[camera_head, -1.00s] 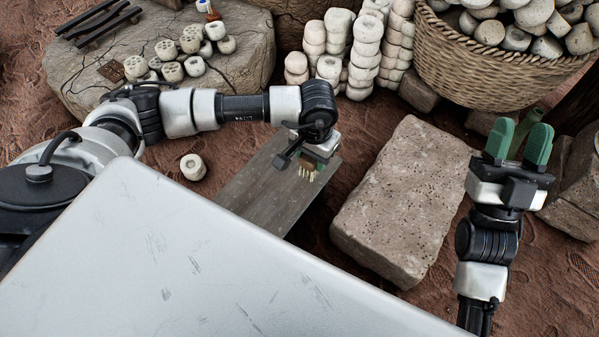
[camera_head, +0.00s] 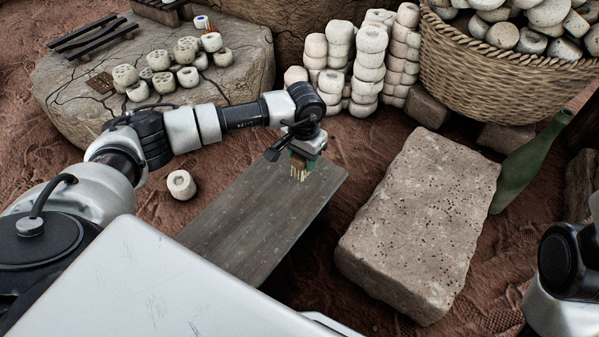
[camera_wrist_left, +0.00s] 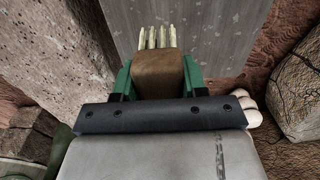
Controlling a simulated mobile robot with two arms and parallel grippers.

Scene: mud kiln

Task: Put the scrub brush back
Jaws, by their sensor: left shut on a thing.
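The scrub brush has a brown block (camera_wrist_left: 158,72) and pale bristles (camera_head: 299,173). My left gripper (camera_head: 306,157) is shut on it, with the green fingers on either side of the block in the left wrist view. The bristles point down at the far end of a low grey wooden bench (camera_head: 262,215). I cannot tell whether they touch the bench top or hang just above it. Most of the block is hidden by the gripper in the head view. Only part of my right arm shows at the right edge; its fingers are out of view.
A large stone block (camera_head: 420,215) stands right of the bench, with a green bottle (camera_head: 525,165) beyond it. Stacked pale rings (camera_head: 368,65) and a wicker basket (camera_head: 500,62) stand behind. One loose ring (camera_head: 181,185) lies left of the bench. The bench top is otherwise clear.

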